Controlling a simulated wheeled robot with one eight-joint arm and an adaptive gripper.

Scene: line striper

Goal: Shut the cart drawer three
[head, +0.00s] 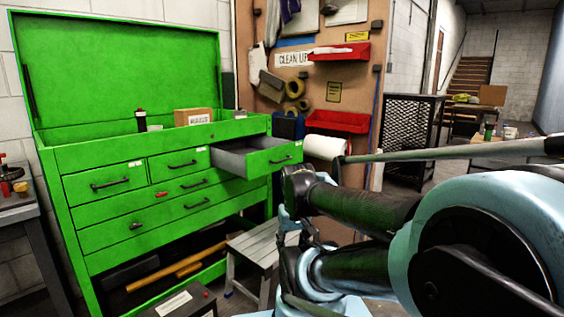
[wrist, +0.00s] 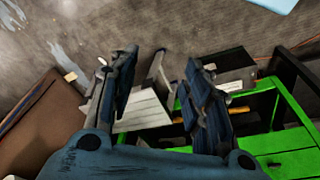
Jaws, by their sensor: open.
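The green tool cart (head: 115,170) stands at the left with its lid up. Its top right drawer (head: 268,160) is pulled out, showing a grey inside; its front has a dark handle and a small white label. The other drawers look shut. My gripper (head: 290,215) is below and just right of the open drawer front in the head view, partly hidden by my arm. In the wrist view my gripper (wrist: 160,85) has its fingers spread with nothing between them that it holds. Part of the green cart (wrist: 285,140) shows at the lower right there.
A grey step stool (head: 262,246) stands below the drawer, in front of the cart; the stool also shows between my fingers in the wrist view (wrist: 143,112). A pegboard (head: 265,75) with red bins stands behind. A dark bench (head: 25,215) is at the left.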

